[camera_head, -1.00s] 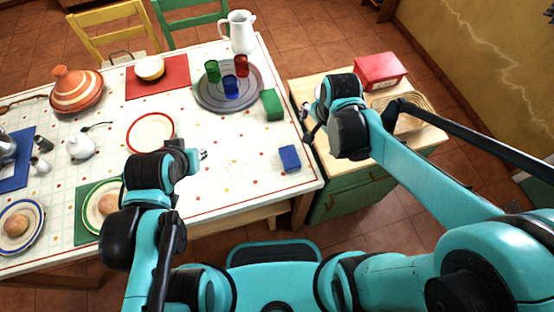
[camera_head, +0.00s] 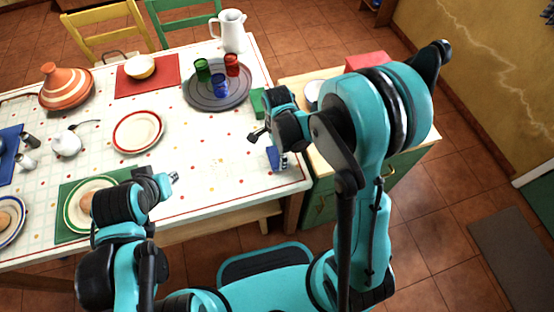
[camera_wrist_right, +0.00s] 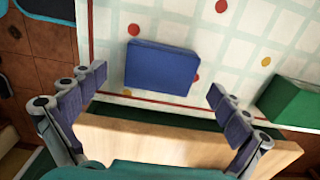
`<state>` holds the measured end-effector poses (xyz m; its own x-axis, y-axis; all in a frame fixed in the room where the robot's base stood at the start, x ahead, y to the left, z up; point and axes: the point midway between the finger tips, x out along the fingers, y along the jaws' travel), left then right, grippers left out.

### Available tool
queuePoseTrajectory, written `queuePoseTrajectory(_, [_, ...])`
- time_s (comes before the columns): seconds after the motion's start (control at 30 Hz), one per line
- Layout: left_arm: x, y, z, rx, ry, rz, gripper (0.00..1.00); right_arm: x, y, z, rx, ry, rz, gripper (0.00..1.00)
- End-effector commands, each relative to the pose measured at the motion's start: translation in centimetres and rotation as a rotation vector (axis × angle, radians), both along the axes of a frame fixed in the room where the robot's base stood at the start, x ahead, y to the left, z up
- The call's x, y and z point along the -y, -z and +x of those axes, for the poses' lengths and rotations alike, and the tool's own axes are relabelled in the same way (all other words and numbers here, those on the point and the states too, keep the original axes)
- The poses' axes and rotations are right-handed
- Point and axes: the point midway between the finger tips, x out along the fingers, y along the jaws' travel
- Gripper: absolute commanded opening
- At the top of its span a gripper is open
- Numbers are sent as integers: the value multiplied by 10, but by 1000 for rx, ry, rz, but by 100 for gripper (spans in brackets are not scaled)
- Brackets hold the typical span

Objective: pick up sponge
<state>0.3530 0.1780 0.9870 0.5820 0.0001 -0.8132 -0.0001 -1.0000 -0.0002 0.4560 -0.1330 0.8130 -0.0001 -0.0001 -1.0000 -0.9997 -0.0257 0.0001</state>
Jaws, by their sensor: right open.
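A blue block (camera_head: 271,153), perhaps the sponge, lies on the table near its right edge, partly hidden by my right gripper (camera_head: 267,150). In the right wrist view the blue block (camera_wrist_right: 162,66) lies flat on the cloth, ahead of my right gripper (camera_wrist_right: 157,108). That gripper is open and empty, its fingers wide apart and not touching the block. A similar green block (camera_head: 257,101) lies farther back; it also shows in the right wrist view (camera_wrist_right: 290,101). My left gripper (camera_head: 173,177) is over the front of the table; its jaws are too small to read.
A round grey tray (camera_head: 205,103) with green, red and blue cups stands behind the blocks. A white pitcher (camera_head: 232,31) stands at the back. A wooden-topped green cabinet (camera_head: 319,205) adjoins the table's right side. Table around the blue block's left is clear.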

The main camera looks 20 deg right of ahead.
Motion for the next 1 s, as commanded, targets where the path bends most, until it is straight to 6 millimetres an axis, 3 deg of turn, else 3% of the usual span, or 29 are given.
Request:
queuePoseTrajectory(0.1, [0,8,0,0,0,0,26,0,15,0,0,0,0,100])
queuePoseTrajectory(0.3, [0,6,0,0,0,0,26,0,14,0,0,0,0,100])
queuePoseTrajectory(0.47, [0,6,0,0,0,0,26,0,14,0,1,-1,0,61])
queuePoseTrajectory(0.5, [0,6,0,0,0,0,26,0,14,0,0,-1,0,59])
queuePoseTrajectory(0.83, [0,6,0,0,0,0,26,0,13,0,0,-1,0,59])
queuePoseTrajectory(1.0, [0,0,0,0,0,0,26,0,3,0,0,-1,0,59])
